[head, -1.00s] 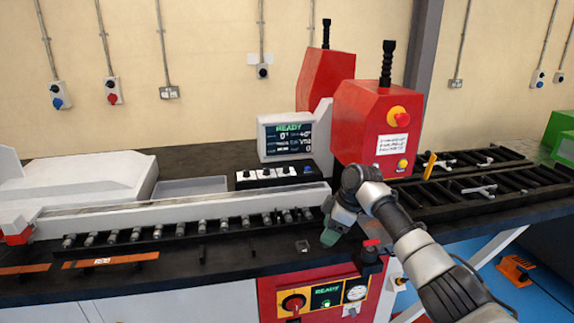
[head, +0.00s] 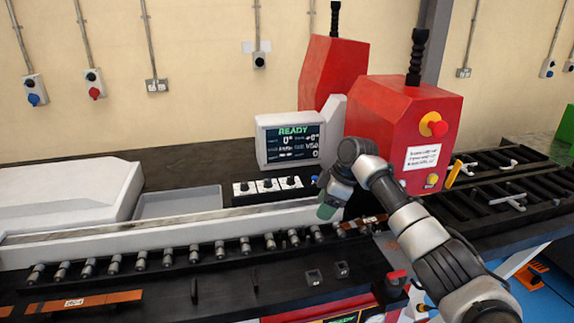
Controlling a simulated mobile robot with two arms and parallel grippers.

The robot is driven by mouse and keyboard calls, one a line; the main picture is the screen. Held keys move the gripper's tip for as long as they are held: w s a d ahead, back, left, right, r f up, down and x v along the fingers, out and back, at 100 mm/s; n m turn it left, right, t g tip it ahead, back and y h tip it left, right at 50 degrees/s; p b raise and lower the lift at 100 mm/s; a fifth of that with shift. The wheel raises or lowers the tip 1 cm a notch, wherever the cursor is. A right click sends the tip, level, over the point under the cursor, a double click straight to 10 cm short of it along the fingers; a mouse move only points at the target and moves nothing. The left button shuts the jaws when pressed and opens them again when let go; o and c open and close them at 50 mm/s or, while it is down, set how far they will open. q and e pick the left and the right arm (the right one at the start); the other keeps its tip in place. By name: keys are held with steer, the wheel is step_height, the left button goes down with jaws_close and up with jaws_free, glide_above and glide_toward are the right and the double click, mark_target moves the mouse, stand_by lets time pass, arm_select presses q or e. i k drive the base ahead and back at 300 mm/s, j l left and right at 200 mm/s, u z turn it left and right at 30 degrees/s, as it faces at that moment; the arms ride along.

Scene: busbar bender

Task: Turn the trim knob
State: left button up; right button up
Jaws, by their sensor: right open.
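A black control panel (head: 243,197) with three dark knobs on white plates, a left knob (head: 243,187), a middle knob (head: 267,184) and a right knob (head: 291,181), sits below the display (head: 290,140). A blue button (head: 315,180) is at its right end. Labels are too small to tell which is the trim knob. My right gripper (head: 326,211), with greenish fingers, points down just right of and in front of the panel, apart from the knobs. It is open, with nothing seen between its fingers. My left gripper is out of view.
A row of rollers (head: 168,257) and a white rail (head: 110,243) run in front of the panel. A red machine head (head: 400,125) with a red stop button (head: 435,125) stands right, close behind my arm. A grey tray (head: 178,202) lies left.

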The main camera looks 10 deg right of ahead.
mark_target(291, 181)
steer(key=i, duration=0.85)
